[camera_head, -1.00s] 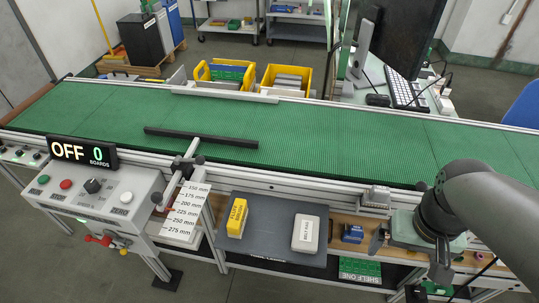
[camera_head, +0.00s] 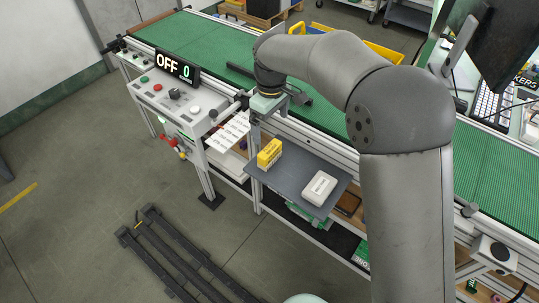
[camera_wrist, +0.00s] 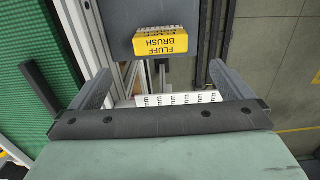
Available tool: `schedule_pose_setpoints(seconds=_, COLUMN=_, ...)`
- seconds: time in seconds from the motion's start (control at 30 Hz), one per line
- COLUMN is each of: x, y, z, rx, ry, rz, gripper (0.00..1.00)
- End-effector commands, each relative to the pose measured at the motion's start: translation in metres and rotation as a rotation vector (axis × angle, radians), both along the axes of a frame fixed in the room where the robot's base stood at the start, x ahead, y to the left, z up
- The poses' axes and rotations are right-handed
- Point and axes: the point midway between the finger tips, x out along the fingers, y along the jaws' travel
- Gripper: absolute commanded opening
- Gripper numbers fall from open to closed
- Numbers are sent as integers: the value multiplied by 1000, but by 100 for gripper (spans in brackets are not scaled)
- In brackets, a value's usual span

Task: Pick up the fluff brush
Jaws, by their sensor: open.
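The fluff brush (camera_head: 269,153) is a yellow block with black lettering, standing on a dark grey shelf board (camera_head: 290,177). In the wrist view the fluff brush (camera_wrist: 160,42) shows its label upside down, with pale bristles along its far edge, ahead of my fingers. My gripper (camera_head: 268,103) is above the conveyor's near edge, beyond the brush in the head view. In the wrist view my gripper (camera_wrist: 162,82) has its two fingers wide apart with nothing between them. The brush is apart from the fingers.
A white box (camera_head: 319,188) stands right of the brush on the same board. A control panel (camera_head: 172,98) and a white measuring chart (camera_head: 228,132) are to the left. The green conveyor belt (camera_head: 205,45) runs behind. Dark rails (camera_head: 180,255) lie on the floor.

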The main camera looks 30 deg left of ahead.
Motion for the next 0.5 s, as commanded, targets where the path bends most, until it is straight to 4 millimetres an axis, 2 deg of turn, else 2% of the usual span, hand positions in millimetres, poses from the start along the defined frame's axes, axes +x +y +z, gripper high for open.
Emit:
schedule_pose_setpoints(seconds=0.1, x=0, y=-1, z=-27, rx=-5, ry=3, rz=-1, gripper=100)
schedule_pose_setpoints(seconds=0.3, x=-1, y=-1, z=-67, rx=-4, ry=2, rz=-2, gripper=100)
schedule_pose_setpoints(seconds=0.5, x=0, y=0, z=-85, rx=0, ry=0, rz=-3, gripper=100)
